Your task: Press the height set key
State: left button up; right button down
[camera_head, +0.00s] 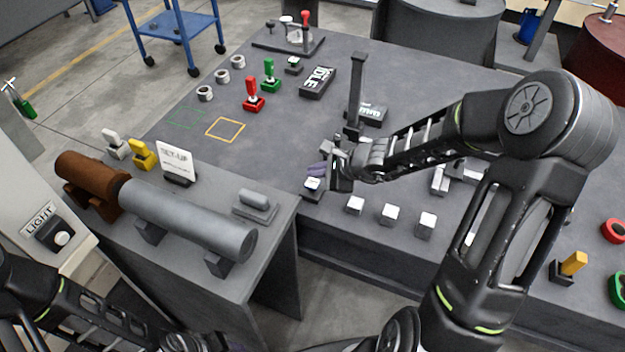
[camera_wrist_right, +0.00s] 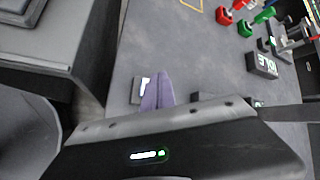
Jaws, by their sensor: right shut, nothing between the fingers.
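A small dark key block with a pale, white-and-blue top (camera_head: 313,184) sits at the near edge of the large grey table, by the height gauge. I take it for the height set key. My right gripper (camera_head: 318,170) is shut and empty, its purple fingertips right at the key's far side. In the right wrist view the shut fingers (camera_wrist_right: 159,90) overlap the right side of the key (camera_wrist_right: 142,86). I cannot tell whether they touch it. The gauge's dark post (camera_head: 356,85) and display (camera_head: 373,112) stand behind my right wrist. My left arm shows at the lower left, its fingers out of view.
Three pale cubes (camera_head: 389,213) stand in a row right of the key. An IDLE sign (camera_head: 318,82) and red (camera_head: 253,100) and green levers (camera_head: 269,80) are farther back.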

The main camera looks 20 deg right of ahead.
aim_at(316, 184)
jog(key=shift+r+p, duration=1.6)
jog(key=shift+r, duration=0.6)
